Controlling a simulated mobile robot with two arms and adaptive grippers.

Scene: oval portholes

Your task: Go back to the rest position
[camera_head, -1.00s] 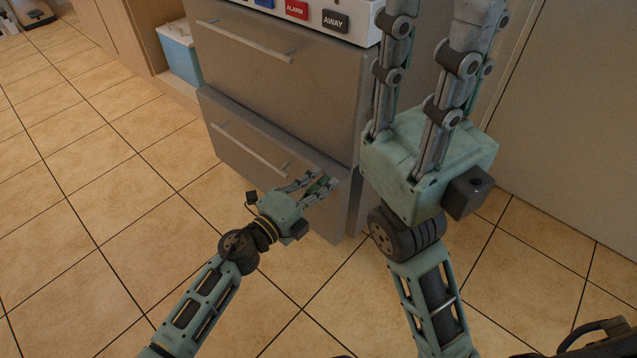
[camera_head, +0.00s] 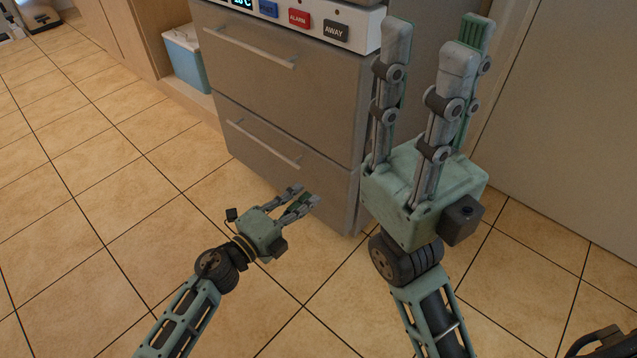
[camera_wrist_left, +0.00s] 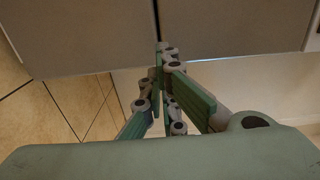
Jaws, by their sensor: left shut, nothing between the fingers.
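My left gripper (camera_head: 303,195) is shut and empty. It hangs low in front of the grey drawer cabinet (camera_head: 290,100), near its lower right corner, pointing to the upper right. In the left wrist view its fingers (camera_wrist_left: 165,60) come together ahead of the palm, with the grey cabinet front (camera_wrist_left: 80,35) beyond them. My right gripper (camera_head: 432,45) is large and close to the head camera. Its fingers point up and stand apart, with nothing between them. It hides part of the cabinet's right side.
The cabinet has two drawers with bar handles (camera_head: 250,47) and a white panel with ALARM (camera_head: 299,19) and AWAY (camera_head: 335,31) buttons. A blue and white box (camera_head: 185,60) sits in a low shelf at left. A plain grey panel (camera_head: 560,140) stands at right. Tiled floor (camera_head: 90,190) is clear at left.

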